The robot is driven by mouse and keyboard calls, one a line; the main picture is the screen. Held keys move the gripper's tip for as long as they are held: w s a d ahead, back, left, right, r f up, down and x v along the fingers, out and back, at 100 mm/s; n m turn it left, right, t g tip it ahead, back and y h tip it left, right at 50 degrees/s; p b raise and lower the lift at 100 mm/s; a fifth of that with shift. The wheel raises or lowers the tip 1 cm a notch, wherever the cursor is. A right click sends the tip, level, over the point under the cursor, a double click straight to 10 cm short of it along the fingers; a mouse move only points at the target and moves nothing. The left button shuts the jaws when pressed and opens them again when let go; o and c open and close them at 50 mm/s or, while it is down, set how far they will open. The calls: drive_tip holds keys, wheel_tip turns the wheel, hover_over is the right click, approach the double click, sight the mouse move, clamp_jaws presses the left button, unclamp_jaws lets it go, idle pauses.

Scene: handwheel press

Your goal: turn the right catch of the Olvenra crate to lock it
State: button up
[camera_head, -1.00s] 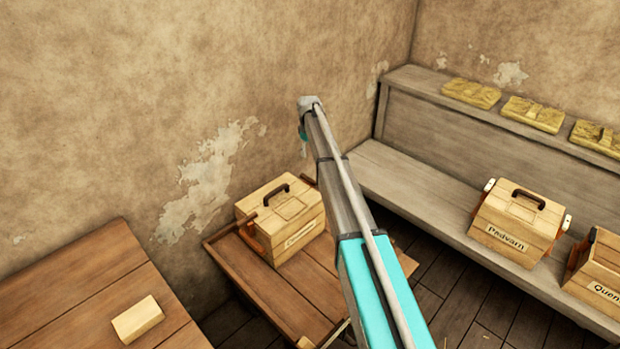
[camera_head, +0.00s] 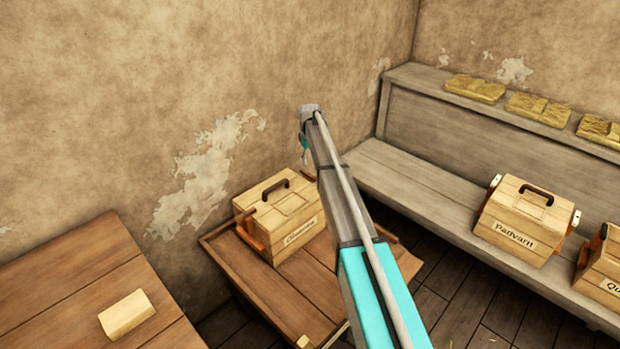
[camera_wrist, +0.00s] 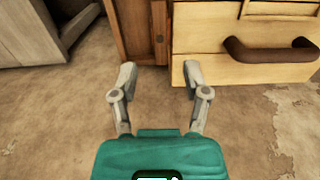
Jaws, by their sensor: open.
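The wooden crate (camera_head: 275,205) with a dark handle stands on the brown cart top (camera_head: 240,270); its label is too blurred to read surely. An orange-brown catch (camera_head: 250,234) shows on its left side. The right side is hidden behind my arm in the head view. In the wrist view, the crate (camera_wrist: 215,35) fills the upper right, with its handle (camera_wrist: 270,50).
The wall (camera_head: 150,90) is close behind the crate. A table with a pale block (camera_head: 126,315) stands at left. A grey bench (camera_head: 410,185) at right holds the Padvarn crate (camera_head: 525,218) and another crate (camera_head: 603,268); yellowish slabs (camera_head: 475,89) lie on its shelf.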

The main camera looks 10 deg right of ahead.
sight(310, 174)
drive_tip(key=shift+f+b, duration=3.4)
drive_tip(key=shift+f, duration=0.35)
clamp_jaws()
